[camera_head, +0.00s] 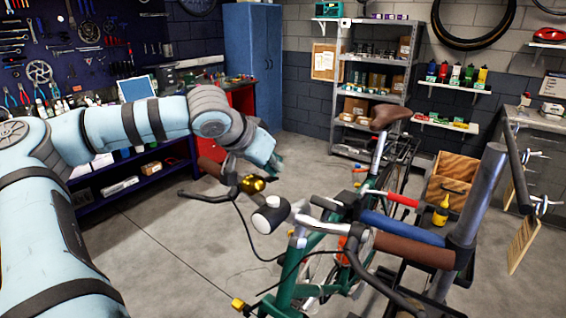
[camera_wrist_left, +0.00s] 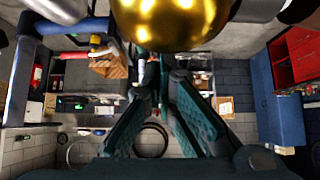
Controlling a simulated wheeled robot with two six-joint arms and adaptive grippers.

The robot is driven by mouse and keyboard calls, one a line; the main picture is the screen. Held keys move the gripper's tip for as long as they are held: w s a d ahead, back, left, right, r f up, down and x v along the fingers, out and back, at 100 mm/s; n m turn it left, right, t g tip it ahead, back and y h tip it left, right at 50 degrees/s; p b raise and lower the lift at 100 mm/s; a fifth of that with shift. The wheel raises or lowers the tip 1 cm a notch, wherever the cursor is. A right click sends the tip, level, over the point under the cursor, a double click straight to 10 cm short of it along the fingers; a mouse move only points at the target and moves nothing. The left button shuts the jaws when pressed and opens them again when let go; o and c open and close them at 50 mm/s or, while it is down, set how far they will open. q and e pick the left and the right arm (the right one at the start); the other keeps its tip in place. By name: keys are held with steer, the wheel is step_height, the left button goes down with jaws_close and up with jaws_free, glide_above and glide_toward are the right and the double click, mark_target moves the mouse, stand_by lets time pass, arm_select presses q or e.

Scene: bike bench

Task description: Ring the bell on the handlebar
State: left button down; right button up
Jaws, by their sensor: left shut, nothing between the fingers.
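The brass bell (camera_head: 252,184) sits on the bicycle's handlebar (camera_head: 305,222), near the brown grip (camera_head: 212,168) on the far side. In the left wrist view the bell (camera_wrist_left: 172,18) is a large shiny gold dome at the top edge, cut off by the frame. My left gripper (camera_head: 274,165) is just beyond and above the bell in the head view. In the wrist view its teal fingers (camera_wrist_left: 158,75) come together just below the dome, with nothing between them. I cannot tell whether they touch the bell. My right gripper is in neither view.
The green bicycle (camera_head: 290,280) is held by a grey stand post (camera_head: 482,190) with a blue clamp arm (camera_head: 400,226). A white-faced lamp (camera_head: 268,216) and brake levers jut out near the bell. A wooden crate (camera_head: 450,180) and yellow bottle (camera_head: 441,211) stand behind. Open floor lies left.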

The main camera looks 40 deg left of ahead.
mark_target(272, 179)
arm_select(q)
steer(key=shift+w+f+p, duration=0.25)
steer(key=shift+f+p, duration=0.05)
steer(key=shift+f, duration=0.05)
stand_by(0.4)
stand_by(0.3)
steer(key=shift+r+p, duration=0.8)
steer(key=shift+p, duration=0.15)
steer(key=shift+r+p, duration=0.3)
steer(key=shift+p, duration=0.05)
step_height(272, 179, up, 5)
steer(key=p, duration=0.4)
steer(key=shift+a+f, duration=0.1)
steer(key=shift+f, duration=0.05)
steer(key=shift+s+d+r+b, duration=0.15)
steer(key=shift+s+b, duration=0.2)
steer(key=shift+b, duration=0.2)
steer(key=shift+s+d+r+b, duration=0.1)
steer(key=shift+s+b, duration=0.2)
steer(key=shift+b, duration=0.2)
steer(key=a+v, duration=0.1)
steer(key=v, duration=0.6)
steer(key=shift+s+d+r+b, duration=0.25)
steer(key=shift+s+d+b, duration=0.05)
steer(key=shift+d, duration=0.2)
